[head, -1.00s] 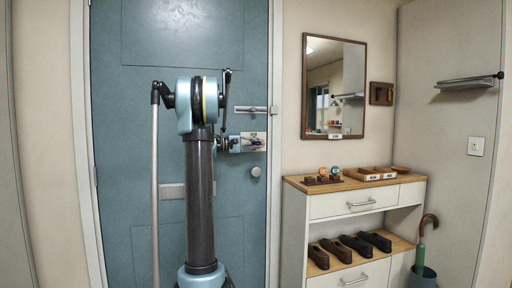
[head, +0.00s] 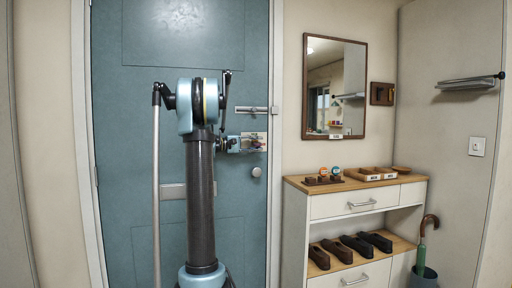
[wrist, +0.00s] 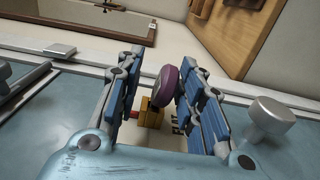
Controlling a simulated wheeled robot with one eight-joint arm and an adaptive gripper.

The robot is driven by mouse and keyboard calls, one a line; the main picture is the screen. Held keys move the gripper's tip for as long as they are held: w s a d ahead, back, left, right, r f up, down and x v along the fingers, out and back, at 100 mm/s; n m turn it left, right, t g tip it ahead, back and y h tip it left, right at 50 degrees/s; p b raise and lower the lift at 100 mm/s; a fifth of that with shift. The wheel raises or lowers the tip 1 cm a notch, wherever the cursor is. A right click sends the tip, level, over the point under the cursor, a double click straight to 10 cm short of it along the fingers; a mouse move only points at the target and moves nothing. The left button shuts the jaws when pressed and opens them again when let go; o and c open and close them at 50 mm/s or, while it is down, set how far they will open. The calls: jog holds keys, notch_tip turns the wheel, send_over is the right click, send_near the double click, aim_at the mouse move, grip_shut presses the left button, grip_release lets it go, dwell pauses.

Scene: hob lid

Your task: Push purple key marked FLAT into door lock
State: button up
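The purple key (wrist: 167,88) shows its round bow in the wrist view, at the brass door lock (wrist: 151,113) on the door. How deep the key sits is hidden. My gripper (wrist: 160,78) is open, with its blue-padded fingers on either side of the bow. A clear gap shows on the left, and the bow is close to the right finger. A pale plate (wrist: 180,128) with dark letters, partly hidden by the fingers, lies by the lock. In the head view my gripper (head: 239,144) is at the lock plate (head: 257,141), too small for detail.
A round door knob (wrist: 270,118) stands out right of my gripper; it also shows below the lock in the head view (head: 256,171). A metal bar (head: 252,109) is above the lock. The cabinet (head: 335,192) and mirror (head: 335,86) are to the right.

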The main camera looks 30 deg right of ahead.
jog(key=v, duration=1.1)
jog(key=shift+w+a+f, duration=0.1)
jog(key=s+a+f+n+t+y, duration=0.2)
jog(key=s+a+f+t+y, duration=0.4)
jog(key=s+a+f+y, duration=1.1)
jog(key=s+a+f, duration=1.7)
jog(key=s+f, duration=0.3)
jog(key=shift+s+a+f+n+y, duration=0.25)
jog(key=shift+a+n+y, duration=0.05)
jog(key=shift+a+n, duration=0.1)
jog(key=shift+w+f, duration=0.2)
jog(key=shift+w, duration=0.25)
